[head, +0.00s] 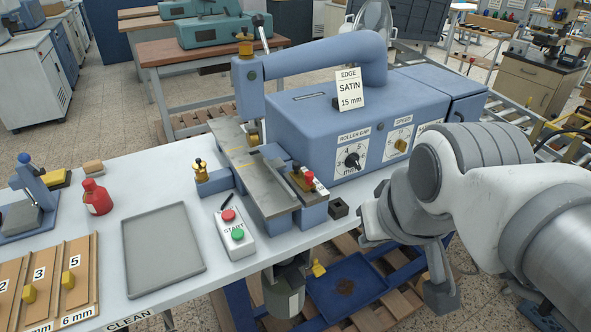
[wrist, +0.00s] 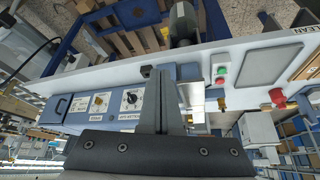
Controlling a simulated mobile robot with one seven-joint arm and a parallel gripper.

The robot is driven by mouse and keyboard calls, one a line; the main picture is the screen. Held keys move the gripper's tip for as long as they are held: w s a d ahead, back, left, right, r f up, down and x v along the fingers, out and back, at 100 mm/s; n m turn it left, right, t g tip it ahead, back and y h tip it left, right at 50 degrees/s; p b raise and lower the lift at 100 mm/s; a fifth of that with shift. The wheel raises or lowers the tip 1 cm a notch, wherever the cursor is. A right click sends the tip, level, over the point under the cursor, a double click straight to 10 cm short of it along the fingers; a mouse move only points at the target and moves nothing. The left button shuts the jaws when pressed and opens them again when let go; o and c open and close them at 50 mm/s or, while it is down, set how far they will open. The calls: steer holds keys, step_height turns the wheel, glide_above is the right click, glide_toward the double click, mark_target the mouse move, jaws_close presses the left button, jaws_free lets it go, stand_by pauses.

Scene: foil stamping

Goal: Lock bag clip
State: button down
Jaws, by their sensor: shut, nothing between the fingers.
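A yellow clip-like lever (head: 318,268) shows in the head view below the table's front edge. It is beside a grey-green cylindrical bag or canister (head: 285,289) hanging under the machine. I cannot tell from its small size whether the clip is locked. The dark cylinder (wrist: 183,24) also shows at the top of the wrist view, past the table edge. My gripper (wrist: 161,72) is shut and empty in the wrist view, its fingers together in front of the machine and table. In the head view my arm comes in from the right, apart from the clip.
The blue edge machine (head: 310,115) with dials stands on the white table (head: 165,295). A start/stop box (head: 234,240), grey tray (head: 163,250) and red bottle (head: 96,197) are on the table.

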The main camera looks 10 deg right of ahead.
steer(key=w+a+f+n+g+y+b, duration=0.1)
steer(key=w+a+f+n+b, duration=0.1)
steer(key=w+f+b, duration=0.55)
steer(key=n+g, duration=0.2)
glide_above(314, 273)
steer(key=s+d, duration=0.2)
steer(key=s, duration=0.2)
steer(key=s+d+f+x, duration=0.1)
steer(key=s+x, duration=0.2)
steer(key=x, duration=1)
steer(key=shift+w+a+r, duration=0.15)
steer(key=shift+w+r, duration=0.1)
steer(key=shift+r, duration=0.05)
steer(key=shift+t, duration=0.3)
steer(key=b+x, duration=0.1)
steer(key=x, duration=0.3)
steer(key=b+x, duration=0.2)
steer(key=x, duration=0.3)
steer(key=s+b+x, duration=0.1)
steer(key=b+x, duration=0.1)
steer(key=x, duration=0.2)
steer(key=shift+f, duration=0.55)
steer(key=shift+p, duration=0.4)
steer(key=shift+a, duration=0.1)
